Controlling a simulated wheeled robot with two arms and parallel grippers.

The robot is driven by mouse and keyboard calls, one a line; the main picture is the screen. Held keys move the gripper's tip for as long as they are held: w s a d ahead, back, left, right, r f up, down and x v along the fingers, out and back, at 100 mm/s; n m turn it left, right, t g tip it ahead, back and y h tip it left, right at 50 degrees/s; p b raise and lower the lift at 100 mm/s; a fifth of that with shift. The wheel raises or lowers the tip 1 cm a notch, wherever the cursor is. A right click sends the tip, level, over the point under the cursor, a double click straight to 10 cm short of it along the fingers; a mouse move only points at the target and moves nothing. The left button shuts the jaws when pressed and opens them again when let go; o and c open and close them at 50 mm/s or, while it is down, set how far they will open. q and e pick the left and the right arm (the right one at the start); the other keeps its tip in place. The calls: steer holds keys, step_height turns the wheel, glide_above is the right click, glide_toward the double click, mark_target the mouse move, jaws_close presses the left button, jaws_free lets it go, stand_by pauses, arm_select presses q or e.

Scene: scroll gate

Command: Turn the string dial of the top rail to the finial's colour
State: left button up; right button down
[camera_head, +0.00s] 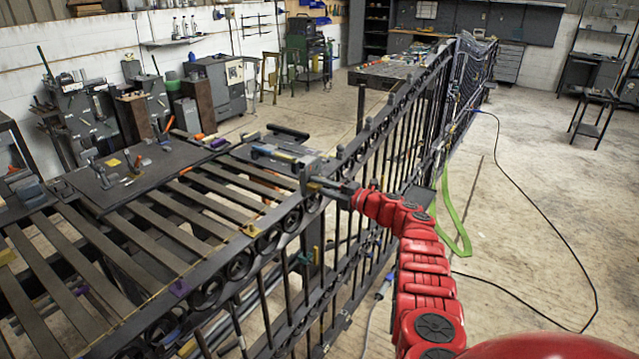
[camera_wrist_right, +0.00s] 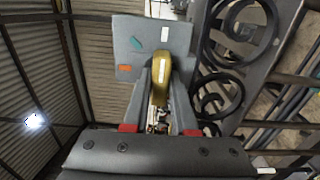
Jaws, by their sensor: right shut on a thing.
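In the right wrist view a grey plate (camera_wrist_right: 135,45) carries a green mark (camera_wrist_right: 136,43), an orange mark (camera_wrist_right: 124,68) and white marks. A gold curved handle (camera_wrist_right: 156,68) with a white stripe stands in front of it. My right gripper (camera_wrist_right: 161,90) is shut on this handle, one finger on each side. In the head view my right gripper (camera_head: 318,186) is at the top rail (camera_head: 268,238) of the black gate; the handle is too small to tell there. I cannot make out which thing is the finial. My left gripper is not in view.
Black scrolls (camera_wrist_right: 235,30) lie close on the right in the wrist view. A slatted metal table (camera_head: 130,262) with a dark board (camera_head: 135,172) and loose tools stands left of the gate. A green strap (camera_head: 455,225) and a black cable lie on the open floor to the right.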

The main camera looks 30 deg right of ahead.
steer(key=shift+m, duration=0.3)
steer(key=c, duration=0.7)
jaws_free()
steer(key=shift+s+d+r+p, duration=0.1)
steer(key=shift+s+p, duration=0.15)
steer(key=shift+p, duration=0.25)
steer(key=b+v, duration=0.1)
steer(key=v, duration=1.6)
